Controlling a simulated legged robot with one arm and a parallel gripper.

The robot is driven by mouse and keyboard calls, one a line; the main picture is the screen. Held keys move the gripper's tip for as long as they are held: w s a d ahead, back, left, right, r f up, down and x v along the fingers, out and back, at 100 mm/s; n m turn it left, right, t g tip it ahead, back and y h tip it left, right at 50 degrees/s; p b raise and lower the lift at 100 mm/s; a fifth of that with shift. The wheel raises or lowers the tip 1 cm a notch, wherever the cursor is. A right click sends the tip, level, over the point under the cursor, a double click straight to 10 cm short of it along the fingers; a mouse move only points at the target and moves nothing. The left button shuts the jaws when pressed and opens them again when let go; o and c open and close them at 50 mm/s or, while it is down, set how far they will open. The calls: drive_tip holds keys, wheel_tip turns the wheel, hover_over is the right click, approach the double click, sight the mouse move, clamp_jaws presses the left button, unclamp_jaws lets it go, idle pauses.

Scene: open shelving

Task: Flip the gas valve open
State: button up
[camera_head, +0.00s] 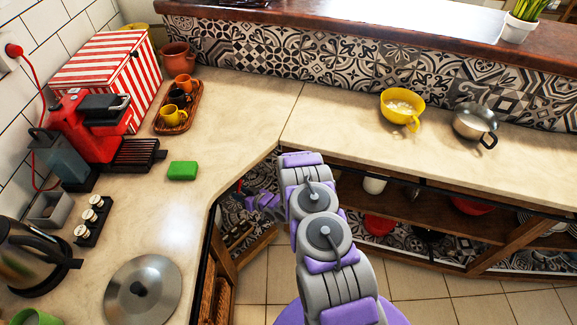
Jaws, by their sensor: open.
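I cannot make out the gas valve for certain. A tiny red part (239,186) shows in the dark open shelving under the counter corner, but it is too small to identify. My grey and purple arm rises from the bottom middle and bends at the counter edge. My gripper (257,201) shows small and purple in the shelving opening, left of the arm, open. It is close to the red part and to its right in the picture. I cannot tell whether they touch. The arm hides part of the opening.
The counter edge (211,213) overhangs the shelving beside my gripper. A green sponge (182,170) and a metal lid (144,289) lie on the left counter. A wooden shelf (400,208) stands right of my arm. The tiled floor (420,292) at lower right is clear.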

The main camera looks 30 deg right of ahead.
drive_tip(key=p+v, duration=0.4)
drive_tip(key=v, duration=1.1)
drive_tip(key=w+d+r+n+g+h, duration=0.1)
drive_tip(key=d+r+g+h, duration=0.1)
drive_tip(key=r, duration=0.6)
drive_tip(key=w+d+r+n+g+h, duration=0.1)
drive_tip(key=d+r+g+h, duration=0.2)
drive_tip(key=d+r, duration=0.3)
drive_tip(key=shift+d+r+g+h, duration=0.35)
drive_tip(key=shift+r+h, duration=0.25)
drive_tip(key=shift+r, duration=1.05)
drive_tip(key=shift+w+f, duration=0.1)
